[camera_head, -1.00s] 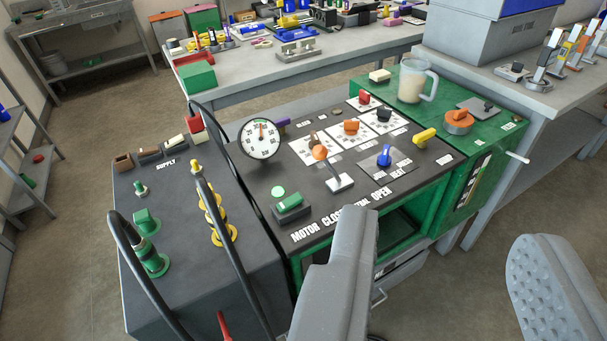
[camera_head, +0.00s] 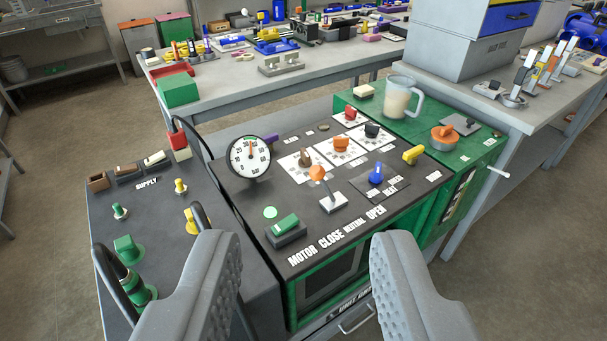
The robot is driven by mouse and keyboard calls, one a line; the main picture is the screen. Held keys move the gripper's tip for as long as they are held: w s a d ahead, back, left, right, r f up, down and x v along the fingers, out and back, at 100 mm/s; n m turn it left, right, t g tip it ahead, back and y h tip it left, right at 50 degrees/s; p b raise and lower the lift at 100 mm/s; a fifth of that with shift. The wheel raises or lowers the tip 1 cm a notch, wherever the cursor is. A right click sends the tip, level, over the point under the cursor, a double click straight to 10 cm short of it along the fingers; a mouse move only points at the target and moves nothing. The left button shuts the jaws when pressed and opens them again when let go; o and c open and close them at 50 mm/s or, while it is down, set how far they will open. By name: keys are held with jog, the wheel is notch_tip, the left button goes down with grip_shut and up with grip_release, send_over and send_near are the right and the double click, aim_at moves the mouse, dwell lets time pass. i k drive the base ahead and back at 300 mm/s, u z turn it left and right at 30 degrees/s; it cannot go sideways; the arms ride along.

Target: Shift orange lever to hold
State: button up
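A lever with an orange knob (camera_head: 317,173) stands on the black control panel (camera_head: 240,202). Its pale shaft leans back and left from a light base, behind the printed words CLOSE, NEUTRAL and OPEN. A separate orange rotary knob (camera_head: 341,145) sits on one of several white printed cards behind it; the small print cannot be read. My gripper (camera_head: 305,242) is open and empty. Its two grey fingers are wide apart at the bottom of the view, in front of the panel and apart from both orange controls in the picture.
A round gauge (camera_head: 249,158) and a green switch (camera_head: 287,226) stand left of the lever. A blue knob (camera_head: 376,173) and a yellow handle (camera_head: 413,154) are to its right. A clear jug (camera_head: 400,98) stands behind. Black hoses (camera_head: 108,283) rise at the left.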

aim_at(317, 173)
jog(key=i, duration=0.9)
jog(key=z, duration=0.05)
